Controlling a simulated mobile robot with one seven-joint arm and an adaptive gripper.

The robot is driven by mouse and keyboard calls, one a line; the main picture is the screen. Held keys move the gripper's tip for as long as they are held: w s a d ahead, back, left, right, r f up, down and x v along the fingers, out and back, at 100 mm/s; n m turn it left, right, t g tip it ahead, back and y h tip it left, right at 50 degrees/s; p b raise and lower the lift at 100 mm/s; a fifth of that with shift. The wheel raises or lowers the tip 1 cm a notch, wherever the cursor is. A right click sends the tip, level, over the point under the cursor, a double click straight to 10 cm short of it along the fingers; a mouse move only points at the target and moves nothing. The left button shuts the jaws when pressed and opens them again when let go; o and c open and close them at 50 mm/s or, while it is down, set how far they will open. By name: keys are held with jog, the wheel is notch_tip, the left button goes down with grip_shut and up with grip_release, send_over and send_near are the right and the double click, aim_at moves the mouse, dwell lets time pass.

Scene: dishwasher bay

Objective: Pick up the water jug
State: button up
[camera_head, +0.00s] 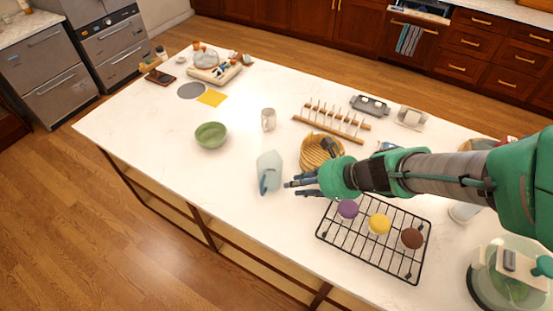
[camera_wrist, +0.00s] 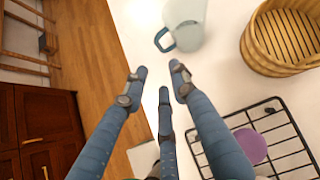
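My gripper (camera_head: 290,184) is just right of the jug in the head view. In the wrist view its blue fingers (camera_wrist: 158,78) are spread apart with nothing between them, short of the handle.
A wooden slatted basket (camera_head: 322,152) stands right of the jug. A black wire rack (camera_head: 347,245) with purple, yellow and brown round items lies in front of it. A green bowl (camera_head: 210,135) and a white mug (camera_head: 268,119) stand behind the jug. The counter left of the jug is clear.

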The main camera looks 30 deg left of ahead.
aim_at(262, 189)
jog(key=a+f+m, duration=0.2)
jog(key=a, duration=0.1)
jog(key=shift+s+a+f+m+p, duration=0.2)
jog(key=shift+a+f+m+p, duration=0.1)
jog(key=shift+f+p, duration=0.1)
jog(key=shift+b+x, duration=0.9)
jog(key=shift+x, duration=3.35)
jog(key=shift+s+a+f, duration=0.1)
jog(key=shift+b+x, duration=0.65)
jog(key=shift+x, duration=1.85)
grip_shut()
